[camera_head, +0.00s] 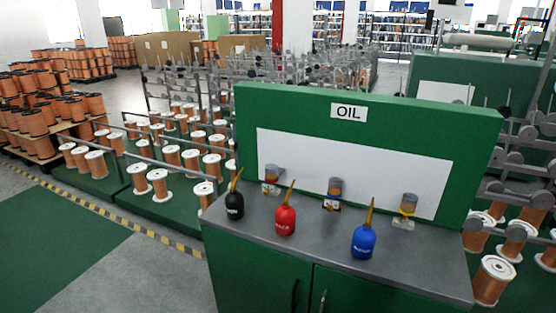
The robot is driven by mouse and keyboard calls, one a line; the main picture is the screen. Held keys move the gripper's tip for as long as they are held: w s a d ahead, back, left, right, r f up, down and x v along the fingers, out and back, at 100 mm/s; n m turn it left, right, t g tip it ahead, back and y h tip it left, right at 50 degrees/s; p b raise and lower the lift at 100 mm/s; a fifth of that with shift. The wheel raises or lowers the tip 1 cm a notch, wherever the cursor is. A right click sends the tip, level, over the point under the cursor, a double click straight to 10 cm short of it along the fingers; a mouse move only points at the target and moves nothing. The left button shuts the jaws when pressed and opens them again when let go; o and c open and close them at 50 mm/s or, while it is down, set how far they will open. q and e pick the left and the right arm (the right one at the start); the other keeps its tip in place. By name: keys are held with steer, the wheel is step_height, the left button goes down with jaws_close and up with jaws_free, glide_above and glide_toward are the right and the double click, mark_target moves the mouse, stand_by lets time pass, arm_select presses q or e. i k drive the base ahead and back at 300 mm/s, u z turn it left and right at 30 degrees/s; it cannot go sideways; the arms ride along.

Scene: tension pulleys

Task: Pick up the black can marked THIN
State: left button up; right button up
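A black oil can (235,206) with a thin yellow-orange spout stands upright at the left end of the grey top of the green cabinet. It carries a small pale label that is too small to read for certain. A red can (285,220) with a similar spout stands to its right, and a blue can (363,242) stands further right near the front edge. Neither of my grippers is in view.
A green back panel (420,107) with an OIL sign (349,112) rises behind the cans. Several small grey-topped jars, one a grey-topped jar (335,188), stand along it. Copper spools (158,184) fill racks to the left. Green floor (60,245) is clear at front left.

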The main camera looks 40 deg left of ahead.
mark_target(234, 200)
steer(key=u, duration=1.6)
